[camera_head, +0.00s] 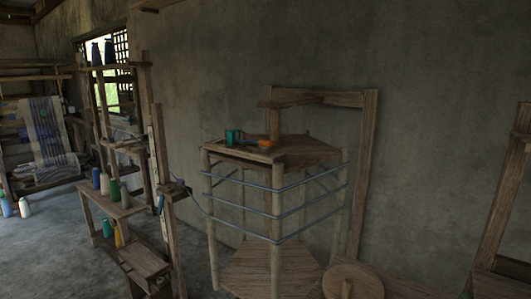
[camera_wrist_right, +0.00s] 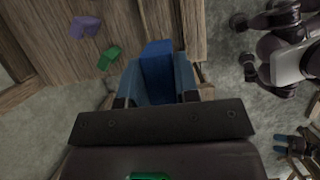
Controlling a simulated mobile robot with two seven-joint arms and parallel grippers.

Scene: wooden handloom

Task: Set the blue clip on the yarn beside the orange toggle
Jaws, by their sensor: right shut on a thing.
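In the right wrist view, my right gripper (camera_wrist_right: 157,78) is shut on a blue clip (camera_wrist_right: 157,62), a plain blue block between its two blue fingers. The blue-grey yarn (camera_head: 277,214) runs in several bands around the posts of a wooden frame in the head view. A small orange piece (camera_head: 265,144), which looks like the orange toggle, shows on the frame's wooden top (camera_head: 250,152). Neither gripper shows in the head view. A dark, blue-tipped part (camera_wrist_right: 282,141) at the lower right of the wrist view looks like my left gripper, too small to read its jaws.
A green object (camera_head: 233,137) stands on the wooden top. In the wrist view, a purple piece (camera_wrist_right: 84,26) and a green piece (camera_wrist_right: 109,57) lie on wood. A bench with several spools (camera_head: 114,191) stands left of the frame. A round wooden disc (camera_head: 353,282) is at the lower right.

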